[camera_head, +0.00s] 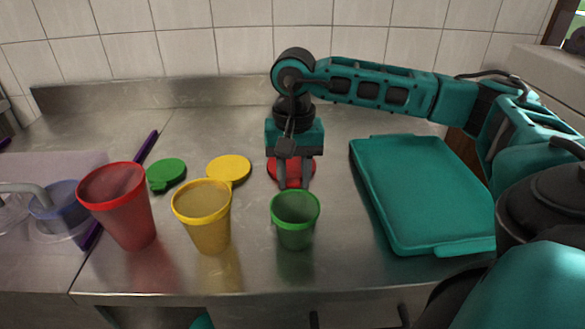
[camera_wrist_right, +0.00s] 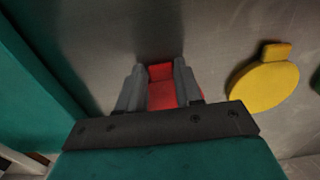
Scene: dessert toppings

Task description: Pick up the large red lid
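The large red lid (camera_head: 294,170) lies flat on the metal counter behind the green cup (camera_head: 295,218). My right gripper (camera_head: 296,182) points down over it, with one finger on each side. In the right wrist view, the red lid's tab (camera_wrist_right: 160,73) fills the gap between the two fingers of my right gripper (camera_wrist_right: 159,80), and they look closed against its sides. Part of the lid is hidden by the fingers and palm. The lid appears to rest on the counter. My left gripper is not in view.
A red cup (camera_head: 122,205) and a yellow cup (camera_head: 205,215) stand left of the green cup. A green lid (camera_head: 166,174) and a yellow lid (camera_head: 228,169) lie behind them. A teal tray (camera_head: 425,195) lies on the right, and a purple stick (camera_head: 148,146) on the left.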

